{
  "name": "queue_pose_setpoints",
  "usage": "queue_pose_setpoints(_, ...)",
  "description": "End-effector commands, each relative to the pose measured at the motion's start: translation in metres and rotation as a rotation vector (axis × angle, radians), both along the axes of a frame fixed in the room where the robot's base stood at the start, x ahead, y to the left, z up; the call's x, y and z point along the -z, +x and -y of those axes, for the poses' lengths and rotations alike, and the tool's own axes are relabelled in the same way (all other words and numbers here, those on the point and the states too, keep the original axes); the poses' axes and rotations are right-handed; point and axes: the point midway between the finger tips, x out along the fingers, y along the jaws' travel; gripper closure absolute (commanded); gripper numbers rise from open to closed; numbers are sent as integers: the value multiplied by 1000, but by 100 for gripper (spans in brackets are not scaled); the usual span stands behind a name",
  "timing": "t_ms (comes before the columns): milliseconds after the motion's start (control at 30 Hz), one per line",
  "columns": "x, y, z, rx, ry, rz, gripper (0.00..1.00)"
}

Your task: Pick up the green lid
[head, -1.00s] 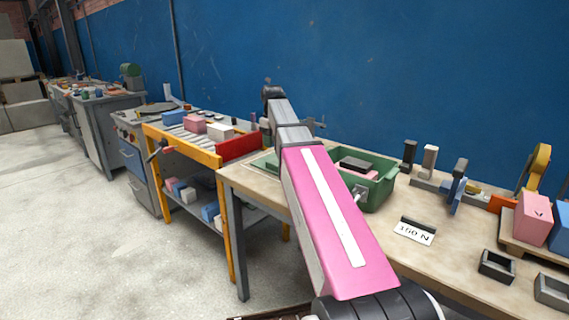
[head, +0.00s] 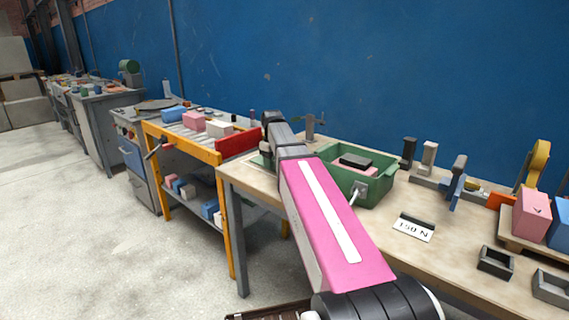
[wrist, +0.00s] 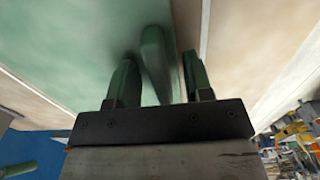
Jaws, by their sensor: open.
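The green lid (head: 257,161) lies flat on the workbench, left of the green box, mostly hidden behind my arm in the head view. In the wrist view the lid (wrist: 75,55) fills much of the picture, and its upright green handle (wrist: 153,50) stands between my fingers. My gripper (wrist: 159,58) is open, with one finger on each side of the handle. I cannot tell whether either finger touches it. In the head view my gripper (head: 266,153) is low over the lid, partly hidden by my pink arm link.
The open green box (head: 375,189) holds a dark block and a pink block. A "150 N" card (head: 413,229) and small grey trays (head: 496,262) lie to the right on the bench. A grey clamp-like stand (head: 311,127) is behind. A yellow-framed roller table (head: 185,146) adjoins at left.

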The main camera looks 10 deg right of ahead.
Motion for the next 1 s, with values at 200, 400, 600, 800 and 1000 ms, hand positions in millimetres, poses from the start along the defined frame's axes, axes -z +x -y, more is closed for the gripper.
queue_pose_setpoints(200,0,0,0,0,0,0,56)
queue_pose_setpoints(400,0,0,0,0,0,0,100)
queue_pose_setpoints(600,0,0,0,0,0,0,100)
queue_pose_setpoints(800,-4,0,0,0,0,1,100)
queue_pose_setpoints(1000,-22,1,0,0,0,1,100)
